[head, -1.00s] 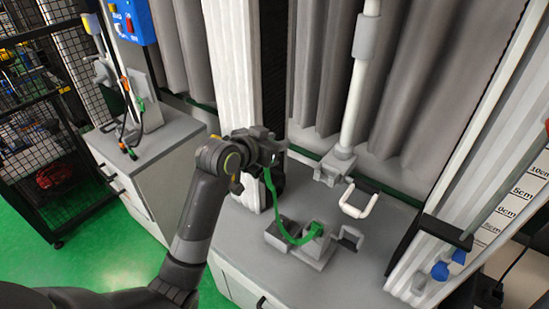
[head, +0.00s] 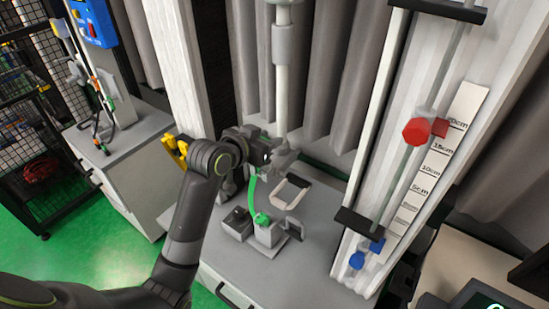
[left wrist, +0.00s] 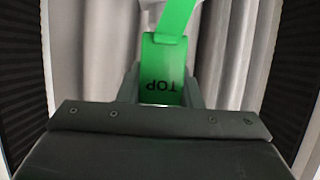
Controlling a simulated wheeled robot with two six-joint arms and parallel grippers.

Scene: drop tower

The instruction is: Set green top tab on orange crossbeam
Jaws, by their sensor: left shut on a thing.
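My left gripper (head: 262,158) is shut on the green top tab. In the left wrist view the tab (left wrist: 162,65) sits between the jaws, with "TOP" printed upside down. A green strap (head: 251,188) hangs from my gripper to a small grey block with a green top (head: 262,220) on the grey bench. The gripper is close beside the foot of a white vertical pole (head: 282,95) in the head view. I cannot make out a clearly orange crossbeam; a pale U-shaped bar (head: 296,199) shows just below and right of the gripper. My right gripper is not in view.
A tall rail with a red knob (head: 416,131), a blue knob (head: 357,260) and a centimetre scale (head: 440,150) stands at the right. A yellow part (head: 178,148) is left of my arm.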

